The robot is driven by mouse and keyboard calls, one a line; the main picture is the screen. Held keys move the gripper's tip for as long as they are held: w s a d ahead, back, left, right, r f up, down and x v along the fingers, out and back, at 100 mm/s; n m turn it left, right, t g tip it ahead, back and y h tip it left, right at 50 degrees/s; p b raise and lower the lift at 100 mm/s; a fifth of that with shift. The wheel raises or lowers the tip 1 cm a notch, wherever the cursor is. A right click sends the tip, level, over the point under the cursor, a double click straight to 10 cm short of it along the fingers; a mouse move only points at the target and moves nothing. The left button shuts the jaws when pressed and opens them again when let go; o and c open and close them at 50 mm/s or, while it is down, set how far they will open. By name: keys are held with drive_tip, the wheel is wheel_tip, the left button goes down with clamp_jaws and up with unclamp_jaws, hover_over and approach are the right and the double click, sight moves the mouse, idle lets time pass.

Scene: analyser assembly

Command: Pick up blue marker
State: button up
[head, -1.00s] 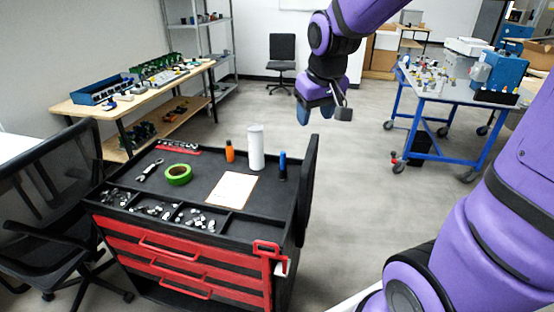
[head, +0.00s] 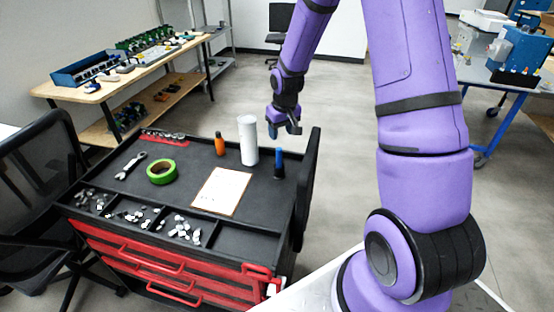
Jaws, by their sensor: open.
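The blue marker (head: 279,163) stands upright near the right side of the black top of the tool cart (head: 110,193). Its upper part is blue and its lower part is dark. My gripper (head: 285,130) hangs from the purple arm above and behind the marker in the head view, near the cart's far right corner. It is open and empty, apart from the marker. The fingertips are small and partly dark, so their exact gap is hard to see.
A white cylinder (head: 248,141) and an orange bottle (head: 220,144) stand left of the marker. A clipboard with paper (head: 221,190), green tape (head: 161,171) and a wrench (head: 131,165) lie on the cart. The cart's raised right panel (head: 308,185) is close to the marker.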

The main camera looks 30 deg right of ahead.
sight(279, 148)
drive_tip(key=f, duration=0.3)
drive_tip(key=w+f, duration=0.1)
drive_tip(key=f, duration=0.6)
drive_tip(key=shift+w+f, duration=0.15)
drive_tip(key=shift+w, duration=0.15)
clamp_jaws()
